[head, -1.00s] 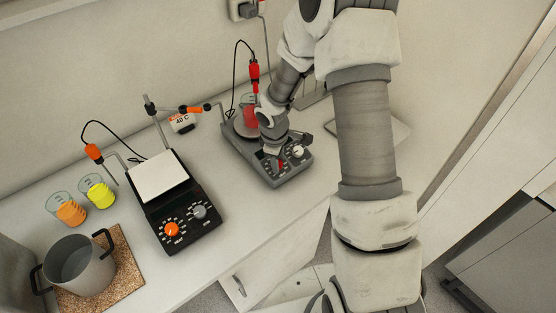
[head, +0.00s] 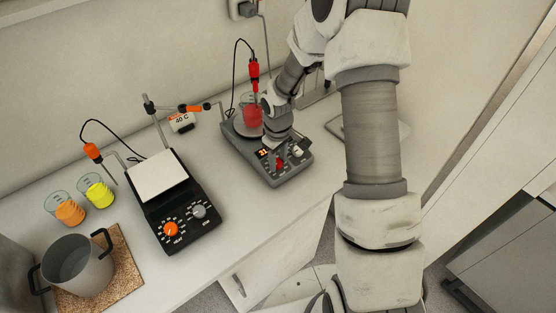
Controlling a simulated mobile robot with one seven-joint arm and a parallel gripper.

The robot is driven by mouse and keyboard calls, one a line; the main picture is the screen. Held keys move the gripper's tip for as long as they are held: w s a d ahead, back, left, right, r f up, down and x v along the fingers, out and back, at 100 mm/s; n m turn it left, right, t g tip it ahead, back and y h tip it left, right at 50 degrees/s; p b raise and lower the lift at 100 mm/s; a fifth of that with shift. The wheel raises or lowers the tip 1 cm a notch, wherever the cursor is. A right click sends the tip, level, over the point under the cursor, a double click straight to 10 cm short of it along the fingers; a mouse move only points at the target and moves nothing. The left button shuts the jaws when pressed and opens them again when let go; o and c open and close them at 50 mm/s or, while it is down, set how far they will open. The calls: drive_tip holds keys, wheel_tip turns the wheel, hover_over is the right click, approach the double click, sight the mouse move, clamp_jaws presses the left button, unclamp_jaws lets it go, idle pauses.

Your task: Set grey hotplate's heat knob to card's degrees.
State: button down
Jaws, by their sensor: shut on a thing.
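The grey hotplate (head: 285,178) stands on the bench right of the centre. Its small lit display (head: 264,153) shows two orange digits that look like 31, though they are small. The red heat knob (head: 279,163) is on its front panel, with a pale knob (head: 299,151) to its right. My gripper (head: 282,152) reaches down over the panel and is shut at the red knob; its fingertips are mostly hidden by the wrist. The card (head: 181,121) stands behind, at the back of the bench, and reads 40 C.
A black hotplate (head: 172,215) with an orange and a grey knob stands to the left. Beakers of orange (head: 70,212) and yellow (head: 101,193) liquid and a pot (head: 80,270) are farther left. A beaker of red liquid (head: 252,117) sits on the grey hotplate, with a red-handled probe (head: 254,72) above.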

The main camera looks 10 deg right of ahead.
sight(279, 166)
drive_tip(key=shift+m, duration=0.5)
drive_tip(key=shift+c, duration=2.2)
unclamp_jaws()
wheel_tip(279, 166, up, 17)
drive_tip(key=s+b, duration=0.1)
drive_tip(key=shift+r, duration=0.2)
